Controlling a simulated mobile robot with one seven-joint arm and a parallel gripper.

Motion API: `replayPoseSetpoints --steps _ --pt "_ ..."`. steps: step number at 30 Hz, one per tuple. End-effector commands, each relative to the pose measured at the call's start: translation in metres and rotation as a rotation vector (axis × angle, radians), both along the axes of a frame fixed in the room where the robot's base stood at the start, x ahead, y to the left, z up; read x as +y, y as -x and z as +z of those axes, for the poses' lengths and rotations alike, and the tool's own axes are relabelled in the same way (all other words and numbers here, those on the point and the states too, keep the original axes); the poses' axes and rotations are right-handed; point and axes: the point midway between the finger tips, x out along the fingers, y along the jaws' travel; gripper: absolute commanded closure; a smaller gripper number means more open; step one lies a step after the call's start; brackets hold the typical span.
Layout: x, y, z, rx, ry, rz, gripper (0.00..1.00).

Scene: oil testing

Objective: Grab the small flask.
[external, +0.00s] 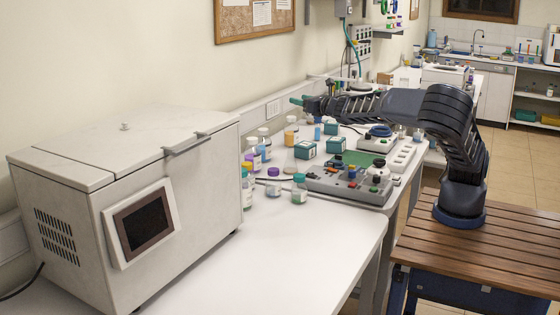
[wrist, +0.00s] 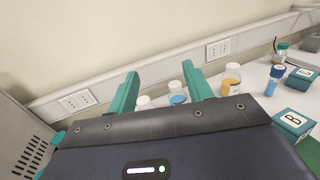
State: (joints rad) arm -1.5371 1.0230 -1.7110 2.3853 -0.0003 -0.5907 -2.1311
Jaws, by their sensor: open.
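My gripper (external: 297,101) is at the end of the outstretched arm, above the back of the bench near the wall. In the wrist view its two teal fingers (wrist: 161,84) are apart, with nothing between the tips but wall. Several small flasks and bottles stand on the bench below it; I cannot tell which one the task means. A white-capped bottle (wrist: 142,101) and a bottle with blue liquid (wrist: 177,96) show low between the fingers, partly hidden. An amber bottle (wrist: 231,82) is right of them. A small teal-capped flask (external: 299,191) stands nearer the bench's front.
A large white machine (external: 150,190) fills the left of the bench. Teal-and-white boxes (external: 305,150) and a control panel (external: 350,184) with knobs stand right of the bottles. The wall is close behind. The white bench top (external: 290,245) in front is clear.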

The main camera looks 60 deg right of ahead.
Motion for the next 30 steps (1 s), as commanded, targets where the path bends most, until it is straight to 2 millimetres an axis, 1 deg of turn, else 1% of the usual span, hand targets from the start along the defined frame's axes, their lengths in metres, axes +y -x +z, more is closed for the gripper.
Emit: replayPoseSetpoints --steps 1,5,6,8,12,15,18,22,26,30 --pt "-0.001 0.0 -0.014 0.003 0.002 -0.001 0.49" --pt "-0.002 0.0 -0.049 0.004 0.002 -0.003 0.49" --pt "-0.001 0.0 -0.062 0.004 0.004 -0.002 0.49" --pt "-0.002 0.0 -0.081 0.004 0.003 -0.003 0.49" --pt "-0.002 0.0 -0.137 0.005 0.004 -0.004 0.49" --pt "-0.001 0.0 -0.172 0.004 0.003 -0.002 0.49" --pt "-0.001 0.0 -0.195 0.003 0.002 -0.001 0.49" --pt "-0.001 0.0 -0.209 0.002 0.002 -0.001 0.49" --pt "-0.002 -0.005 -0.213 0.0 -0.001 0.0 0.49" --pt "-0.006 -0.016 -0.212 0.001 -0.001 -0.002 0.49"
